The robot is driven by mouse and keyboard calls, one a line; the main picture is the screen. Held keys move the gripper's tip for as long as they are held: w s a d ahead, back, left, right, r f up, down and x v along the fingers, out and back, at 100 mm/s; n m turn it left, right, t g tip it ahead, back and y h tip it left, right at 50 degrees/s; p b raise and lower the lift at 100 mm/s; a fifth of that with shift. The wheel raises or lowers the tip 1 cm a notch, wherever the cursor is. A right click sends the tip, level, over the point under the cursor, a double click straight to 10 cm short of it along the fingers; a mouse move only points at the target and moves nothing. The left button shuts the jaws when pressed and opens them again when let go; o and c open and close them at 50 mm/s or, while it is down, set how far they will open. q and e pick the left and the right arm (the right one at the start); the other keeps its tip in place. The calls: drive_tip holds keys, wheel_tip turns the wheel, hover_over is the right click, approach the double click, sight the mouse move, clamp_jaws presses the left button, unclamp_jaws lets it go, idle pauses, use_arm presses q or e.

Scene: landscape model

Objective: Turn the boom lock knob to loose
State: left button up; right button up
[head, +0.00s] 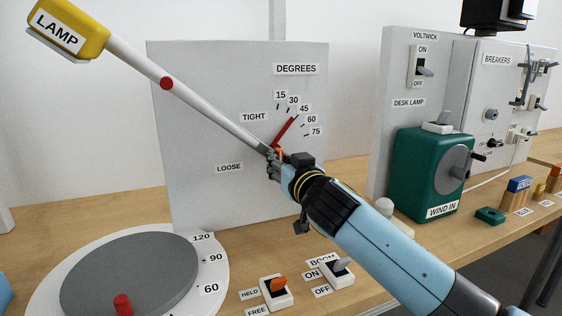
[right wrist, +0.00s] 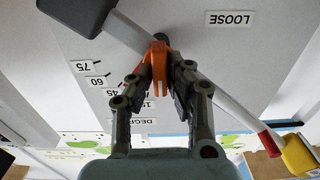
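The boom lock knob (right wrist: 160,62) is orange and sits at the boom's pivot on the grey panel. In the head view only a sliver of it (head: 280,154) shows behind my gripper. My right gripper (head: 273,163) reaches it from the lower right. In the right wrist view its fingers (right wrist: 163,66) are closed in on both sides of the knob and seem to touch it. The TIGHT label (head: 254,117) is up and left of the pivot, the LOOSE label (head: 229,168) lower left. The knob's pointing direction is hard to tell. My left gripper is out of view.
The white boom (head: 190,92) slants up left to a yellow lamp (head: 68,28). A red pointer (head: 284,131) stands near 45 on the degree scale. A turntable (head: 130,275), two switches (head: 276,291) and a green winch box (head: 430,175) are nearby.

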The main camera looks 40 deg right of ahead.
clamp_jaws()
drive_tip(key=shift+n, duration=0.5)
drive_tip(key=shift+a+f+n+p, duration=0.1)
drive_tip(key=shift+n+p, duration=0.55)
drive_tip(key=shift+n, duration=2.15)
drive_tip(key=shift+a+f+n+p, duration=0.1)
drive_tip(key=shift+n+p, duration=0.6)
drive_tip(key=shift+n, duration=2.1)
drive_tip(key=shift+a+f+n+p, duration=0.1)
drive_tip(key=shift+n+p, duration=0.55)
drive_tip(key=shift+n, duration=2.45)
drive_tip(key=o, duration=0.6)
unclamp_jaws()
